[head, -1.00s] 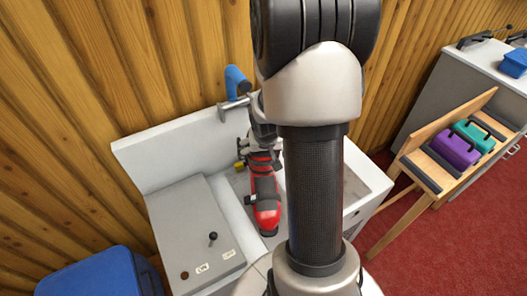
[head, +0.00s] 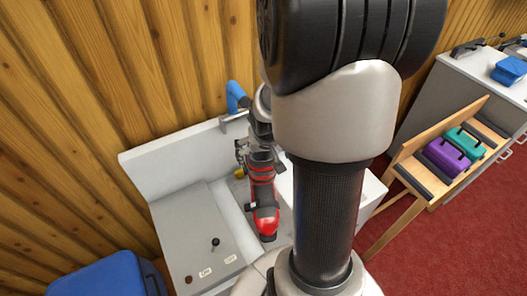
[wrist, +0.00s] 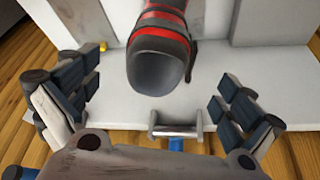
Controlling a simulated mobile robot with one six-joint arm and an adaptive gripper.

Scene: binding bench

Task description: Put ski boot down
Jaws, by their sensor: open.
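The red and black ski boot (head: 264,205) is on the white bench (head: 150,158), its red toe toward the bottom of the head view. In the wrist view its dark rounded end and red bands (wrist: 160,60) show at top centre. My gripper (wrist: 153,88) is open, with a blue-grey finger on each side and clear gaps to the boot. In the head view my gripper (head: 256,150) is at the boot's far end, partly covered by my arm. The boot's underside is hidden.
A blue lever on a metal bar (head: 236,97) stands at the bench's back. A grey control box (head: 196,240) is left of the boot. A blue bin (head: 95,277) is at lower left. A wooden rack (head: 420,170) with purple and teal cases stands at right.

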